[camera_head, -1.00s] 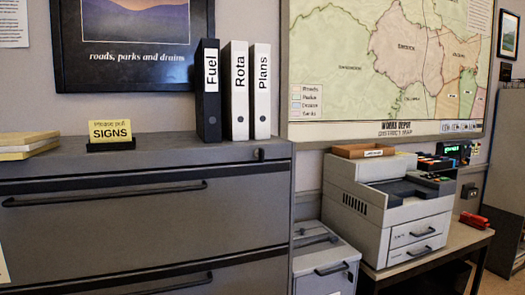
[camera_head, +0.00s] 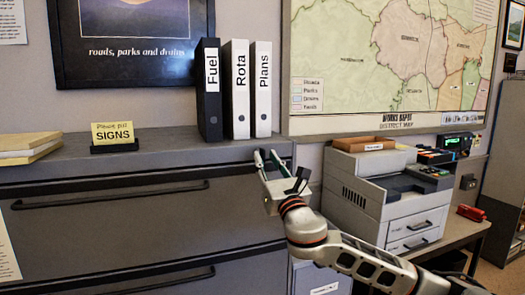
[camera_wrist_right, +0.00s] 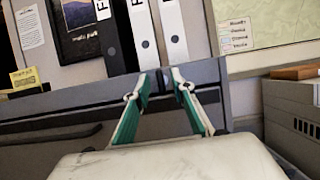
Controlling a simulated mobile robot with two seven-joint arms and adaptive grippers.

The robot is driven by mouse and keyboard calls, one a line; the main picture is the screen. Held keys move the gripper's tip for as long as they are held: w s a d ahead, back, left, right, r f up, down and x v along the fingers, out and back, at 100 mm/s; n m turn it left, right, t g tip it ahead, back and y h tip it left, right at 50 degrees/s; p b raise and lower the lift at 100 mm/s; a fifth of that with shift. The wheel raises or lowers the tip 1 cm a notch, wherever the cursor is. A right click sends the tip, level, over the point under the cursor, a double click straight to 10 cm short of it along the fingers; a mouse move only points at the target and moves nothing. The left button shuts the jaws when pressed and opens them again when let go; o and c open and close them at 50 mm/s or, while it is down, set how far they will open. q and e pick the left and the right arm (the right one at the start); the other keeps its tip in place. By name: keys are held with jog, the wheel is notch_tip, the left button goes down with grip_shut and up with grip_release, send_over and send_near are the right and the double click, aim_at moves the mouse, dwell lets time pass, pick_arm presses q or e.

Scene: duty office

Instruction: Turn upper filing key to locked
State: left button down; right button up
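The grey filing cabinet (camera_head: 120,230) fills the lower left of the head view, with its upper drawer handle (camera_head: 110,196) across the front. The small dark key at the cabinet's top right front corner is now hidden behind my right gripper (camera_head: 266,158) in the head view. That gripper is at this corner, its fingers pointing at the cabinet front. In the right wrist view, its two green-backed fingers (camera_wrist_right: 164,88) stand apart with a narrow gap before the cabinet's top edge. My left gripper is not in view.
Black and white binders (camera_head: 236,90), a yellow sign (camera_head: 113,133) and a stack of yellowish pads (camera_head: 28,147) stand on the cabinet.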

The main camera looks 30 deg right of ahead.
aim_at(264, 155)
jog(key=shift+p+x, duration=0.35)
jog(key=shift+x, duration=1.6)
grip_shut()
